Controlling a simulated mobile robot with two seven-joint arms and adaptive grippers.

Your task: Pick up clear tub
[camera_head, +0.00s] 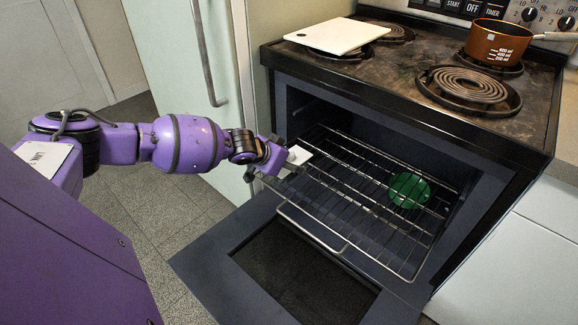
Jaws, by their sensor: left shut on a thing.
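A small pale thing, seemingly the clear tub (299,156), shows at the left side of the oven rack, right at the fingertips of my left gripper (287,166). My left gripper reaches in from the left and is shut on it. The fingers hide part of the tub, and its full shape is too small to make out. I cannot tell whether it touches the rack. My right gripper is not in view.
The oven door (215,262) is open, and the wire rack (345,248) is pulled out. A green round thing (409,189) shows through the rack wires. On the stove top are a white board (338,34) and a brown pot (497,42). Floor is clear at left.

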